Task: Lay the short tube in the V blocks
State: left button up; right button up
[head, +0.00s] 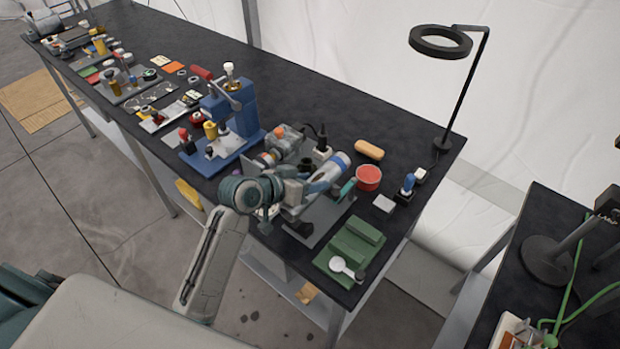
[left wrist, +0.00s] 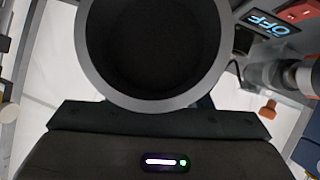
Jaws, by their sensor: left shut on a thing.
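The short tube (head: 328,173), pale grey with blue bands, is on the near part of the long black bench in the head view. In the left wrist view its open end shows as a grey ring (left wrist: 152,103) around a dark bore. My left gripper (head: 297,190) is shut on the tube, and its fingers are mostly hidden behind my wrist. A grey fixture with a flat plate (head: 318,232) stands below the tube. I cannot make out the V blocks clearly, nor tell whether the tube touches them. My right gripper is not in view.
A blue press (head: 235,115) stands left. The bench's back middle is clear.

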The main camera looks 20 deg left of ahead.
pick_arm(q)
jog(key=shift+f+b, duration=1.65)
jog(key=shift+f, duration=1.15)
jog(key=shift+f, duration=0.2)
jog(key=o, duration=1.3)
jog(key=shift+a+f, duration=0.1)
jog(key=b+v, duration=0.2)
jog(key=v, duration=0.9)
jog(key=shift+b, duration=0.35)
jog(key=shift+w, duration=0.1)
